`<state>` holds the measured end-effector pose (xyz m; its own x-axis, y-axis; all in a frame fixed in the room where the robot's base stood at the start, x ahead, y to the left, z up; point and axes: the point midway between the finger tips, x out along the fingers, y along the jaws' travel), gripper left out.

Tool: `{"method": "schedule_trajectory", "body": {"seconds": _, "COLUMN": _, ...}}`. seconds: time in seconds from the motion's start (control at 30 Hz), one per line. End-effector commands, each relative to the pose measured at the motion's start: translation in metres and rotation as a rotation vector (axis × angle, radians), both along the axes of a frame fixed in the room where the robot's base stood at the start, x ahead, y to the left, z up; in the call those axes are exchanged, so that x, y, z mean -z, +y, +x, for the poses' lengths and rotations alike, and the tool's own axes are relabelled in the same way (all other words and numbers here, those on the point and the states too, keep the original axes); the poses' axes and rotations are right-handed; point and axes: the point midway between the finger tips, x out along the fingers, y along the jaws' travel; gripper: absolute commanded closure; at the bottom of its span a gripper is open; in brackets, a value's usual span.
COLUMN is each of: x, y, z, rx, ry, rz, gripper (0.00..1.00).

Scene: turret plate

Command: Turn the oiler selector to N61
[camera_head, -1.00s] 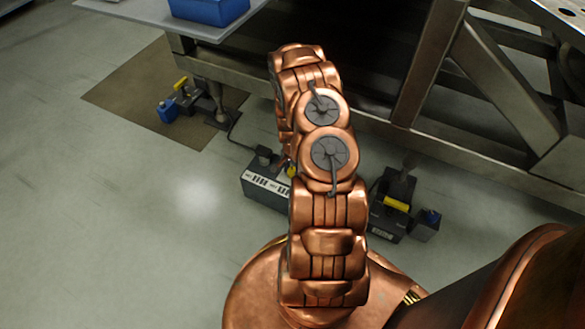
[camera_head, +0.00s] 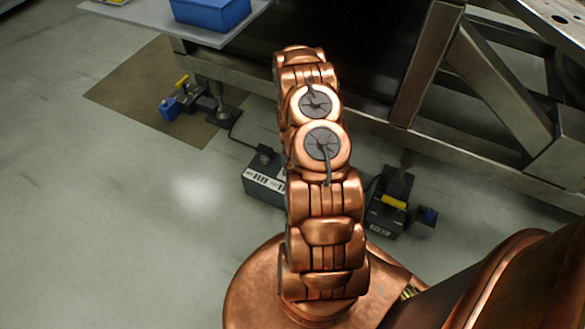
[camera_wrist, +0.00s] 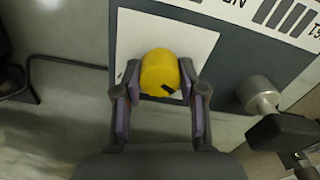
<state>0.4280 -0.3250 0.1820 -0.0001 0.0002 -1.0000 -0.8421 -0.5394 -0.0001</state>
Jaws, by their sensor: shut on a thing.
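The selector is a yellow knob (camera_wrist: 159,72) with a black mark near its lower edge, on a white plate (camera_wrist: 200,37) in the wrist view. My gripper (camera_wrist: 160,84) is shut on the knob, one finger on each side of it. Printed black bars (camera_wrist: 284,17) and partly cut-off lettering run along the upper right; I cannot read the full marking. In the head view the selector's dark box (camera_head: 262,182) with white labels stands on the floor, partly behind my arm. The knob and my gripper are hidden there.
A round silver knob (camera_wrist: 258,92) stands just right of my gripper in the wrist view. In the head view, black units with yellow parts (camera_head: 393,203) stand to the right. A steel frame (camera_head: 440,65) and a blue bin (camera_head: 210,12) lie beyond.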

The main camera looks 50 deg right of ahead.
Motion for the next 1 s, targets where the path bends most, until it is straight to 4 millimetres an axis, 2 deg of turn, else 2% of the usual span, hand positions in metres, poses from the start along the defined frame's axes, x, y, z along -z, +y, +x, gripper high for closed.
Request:
{"method": "schedule_trajectory", "body": {"seconds": 0.23, "x": 0.001, "y": 0.001, "z": -0.001, "rx": -0.001, "ry": 0.002, "rz": 0.002, "gripper": 0.94}}
{"method": "schedule_trajectory", "body": {"seconds": 0.27, "x": 0.001, "y": 0.001, "z": -0.001, "rx": -0.001, "ry": 0.002, "rz": 0.002, "gripper": 0.58}}
{"method": "schedule_trajectory", "body": {"seconds": 0.5, "x": 0.000, "y": 0.000, "z": -0.001, "rx": 0.000, "ry": 0.002, "rz": 0.001, "gripper": 0.34}}
{"method": "schedule_trajectory", "body": {"seconds": 0.83, "x": -0.001, "y": 0.000, "z": 0.000, "rx": 0.000, "ry": 0.000, "rz": 0.000, "gripper": 0.34}}
{"method": "schedule_trajectory", "body": {"seconds": 1.0, "x": -0.011, "y": -0.001, "z": 0.000, "rx": 0.000, "ry": -0.001, "rz": -0.001, "gripper": 0.34}}
